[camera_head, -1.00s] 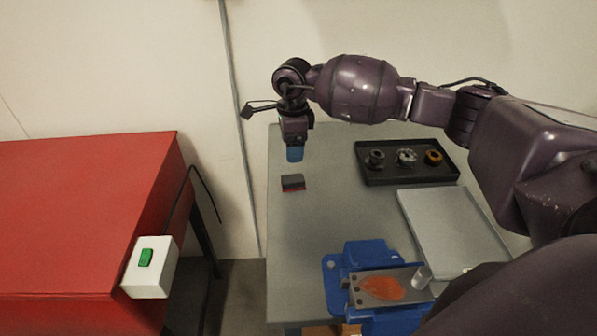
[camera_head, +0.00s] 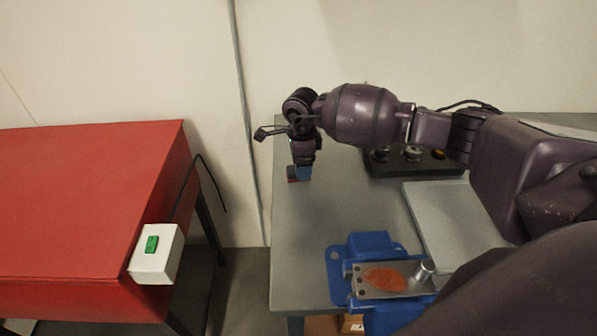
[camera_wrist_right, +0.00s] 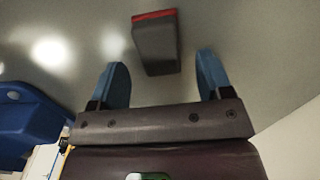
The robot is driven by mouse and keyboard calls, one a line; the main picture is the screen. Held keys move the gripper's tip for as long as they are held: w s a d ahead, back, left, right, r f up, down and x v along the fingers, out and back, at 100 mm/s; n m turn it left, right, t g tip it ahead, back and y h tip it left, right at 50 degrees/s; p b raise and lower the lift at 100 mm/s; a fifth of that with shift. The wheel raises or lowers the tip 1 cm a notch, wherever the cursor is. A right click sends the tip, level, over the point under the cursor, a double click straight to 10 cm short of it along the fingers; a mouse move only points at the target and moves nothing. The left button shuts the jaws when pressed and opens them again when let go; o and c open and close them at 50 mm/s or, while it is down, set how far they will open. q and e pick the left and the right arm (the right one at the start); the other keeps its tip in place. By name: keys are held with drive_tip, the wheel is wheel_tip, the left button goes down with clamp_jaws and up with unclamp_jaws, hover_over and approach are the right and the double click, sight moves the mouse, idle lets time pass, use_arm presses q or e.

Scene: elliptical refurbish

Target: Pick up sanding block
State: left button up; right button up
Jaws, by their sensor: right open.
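The sanding block, dark grey with a red face, lies on the grey table. In the right wrist view the block (camera_wrist_right: 156,45) is just beyond the fingertips, in line with the gap between them. In the head view only a small red edge of the block (camera_head: 292,180) shows by the fingers; the rest is hidden. My right gripper (camera_head: 299,173) points down at the block with its blue fingers; in the right wrist view the gripper (camera_wrist_right: 164,72) is open and empty. My left gripper is not in view.
A black tray (camera_head: 380,170) with several ring-shaped parts sits at the back, partly behind my right arm. A grey flat tray (camera_head: 445,215) lies right of a blue fixture (camera_head: 365,245). A red cabinet (camera_head: 80,220) with a white switch box (camera_head: 155,262) stands left, across a gap.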

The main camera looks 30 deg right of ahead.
drive_tip(key=shift+f, duration=0.9)
drive_tip(key=c, duration=1)
drive_tip(key=shift+r, duration=0.15)
wheel_tip(320, 180, up, 20)
drive_tip(key=shift+f, duration=0.15)
